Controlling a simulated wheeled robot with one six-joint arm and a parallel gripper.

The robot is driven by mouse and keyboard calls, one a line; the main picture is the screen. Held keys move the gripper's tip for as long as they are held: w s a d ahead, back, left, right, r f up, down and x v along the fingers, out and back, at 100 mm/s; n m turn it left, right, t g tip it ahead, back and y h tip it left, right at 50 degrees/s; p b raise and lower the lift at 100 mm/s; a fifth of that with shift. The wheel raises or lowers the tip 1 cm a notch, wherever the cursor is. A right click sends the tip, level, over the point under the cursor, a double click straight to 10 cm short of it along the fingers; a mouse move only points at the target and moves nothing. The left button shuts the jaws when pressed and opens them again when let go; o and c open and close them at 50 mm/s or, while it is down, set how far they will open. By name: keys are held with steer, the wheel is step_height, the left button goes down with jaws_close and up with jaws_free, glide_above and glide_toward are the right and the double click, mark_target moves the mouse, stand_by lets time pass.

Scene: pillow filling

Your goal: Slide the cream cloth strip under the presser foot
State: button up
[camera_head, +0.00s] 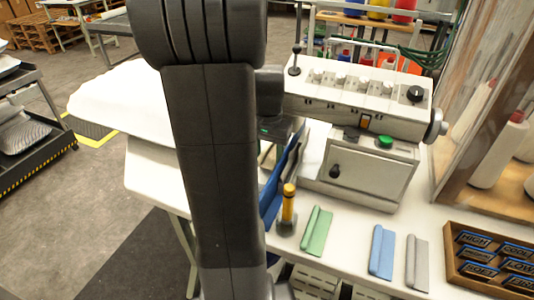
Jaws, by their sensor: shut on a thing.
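The sewing machine (352,100) is a cream-white unit with knobs along its top and a handwheel at the right end. Its presser foot is hidden, and the left end of the machine is partly behind my arm. I cannot see the cream cloth strip. My gripper's fingers are hidden behind my dark arm, which crosses the left middle of the view. Green (316,231), blue (381,251) and grey (417,262) strips lie side by side on the white table (350,228) in front of the machine.
A yellow-topped holder (288,209) stands left of the green strip, beside a blue upright thing (274,195). A wooden tray (490,258) of labelled pieces is at the right. A large white pillow-like form (120,100) lies left of my arm. A wood-framed clear panel (490,100) stands right.

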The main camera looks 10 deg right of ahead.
steer(key=o, duration=0.7)
steer(key=shift+s+a+f, duration=0.15)
steer(key=shift+s+f, duration=0.15)
steer(key=shift+f, duration=0.45)
steer(key=o, duration=0.3)
steer(key=shift+w+a, duration=0.1)
steer(key=shift+a, duration=0.1)
steer(key=shift+d, duration=0.1)
steer(key=shift+r, duration=0.15)
step_height(320, 180, up, 15)
steer(key=shift+w, duration=0.15)
glide_above(268, 159)
step_height(268, 159, down, 10)
steer(key=shift+f, duration=0.2)
